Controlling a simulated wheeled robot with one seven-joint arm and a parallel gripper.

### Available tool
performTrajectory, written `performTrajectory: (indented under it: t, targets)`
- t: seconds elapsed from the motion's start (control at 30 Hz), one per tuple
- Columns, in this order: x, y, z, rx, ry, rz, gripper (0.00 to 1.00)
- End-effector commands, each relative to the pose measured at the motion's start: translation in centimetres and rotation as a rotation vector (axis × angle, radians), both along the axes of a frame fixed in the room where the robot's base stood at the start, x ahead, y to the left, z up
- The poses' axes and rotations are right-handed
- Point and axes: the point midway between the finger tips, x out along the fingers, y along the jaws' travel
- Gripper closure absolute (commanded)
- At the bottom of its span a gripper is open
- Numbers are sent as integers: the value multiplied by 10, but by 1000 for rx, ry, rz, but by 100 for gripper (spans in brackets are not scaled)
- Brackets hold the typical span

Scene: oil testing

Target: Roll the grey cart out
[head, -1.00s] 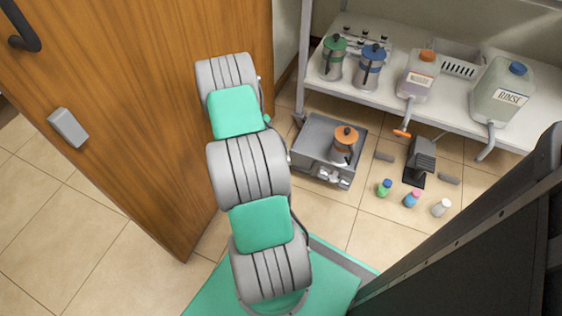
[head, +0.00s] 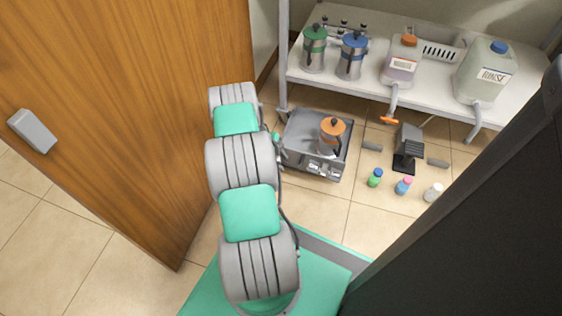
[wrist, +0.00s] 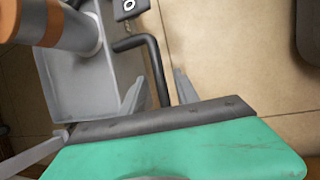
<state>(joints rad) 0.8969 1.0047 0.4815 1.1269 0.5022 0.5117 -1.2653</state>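The grey cart (head: 290,130) is a low metal tray on the floor in front of the shelf in the head view. A metal canister with an orange lid (head: 332,132) stands on it. In the wrist view the cart's grey body (wrist: 75,75) lies at the upper left, with a bent black handle (wrist: 153,62) at its side. My gripper (wrist: 160,88) is open, its two grey fingers apart with the handle's bar between them. I see no clear grip on the bar. In the head view my arm hides the gripper.
A wooden door (head: 130,110) stands close left of my arm. A white shelf (head: 365,88) with jugs and canisters is behind the cart. Small bottles (head: 403,186) and a black stand (head: 408,145) are on the floor to its right. A dark panel (head: 480,230) fills the lower right.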

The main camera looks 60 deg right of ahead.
Motion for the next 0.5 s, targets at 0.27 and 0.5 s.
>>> performTrajectory:
  t: [0.27,0.5]
  targets:
    - [0,0,0,0,0,0,87]
    - [0,0,0,0,0,0,100]
